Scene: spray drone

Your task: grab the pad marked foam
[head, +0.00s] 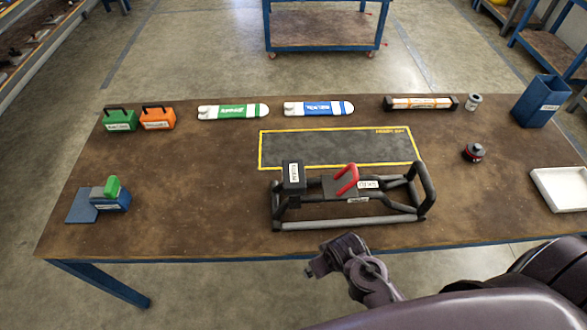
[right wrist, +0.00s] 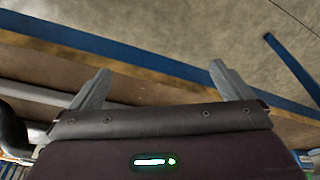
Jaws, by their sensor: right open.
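No label is clearly readable as "foam", so I cannot tell for sure which thing is the foam pad. A small blue holder (head: 118,204) with a label stands at the left of the table, with a green pad (head: 112,187) and a grey pad (head: 97,193) in its top. My right arm comes in from the lower right in the head view, its end at the table's front edge below the black frame. In the right wrist view my right gripper (right wrist: 160,82) is open and empty, over the table edge. My left gripper is out of view.
A black tubular frame (head: 350,222) with a labelled block and red lever fills the front middle. Behind it lies a yellow-edged mat (head: 335,150). Green (head: 121,120) and orange (head: 158,119) cases stand back left; a blue bin (head: 541,101) and white tray (head: 560,190) stand right.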

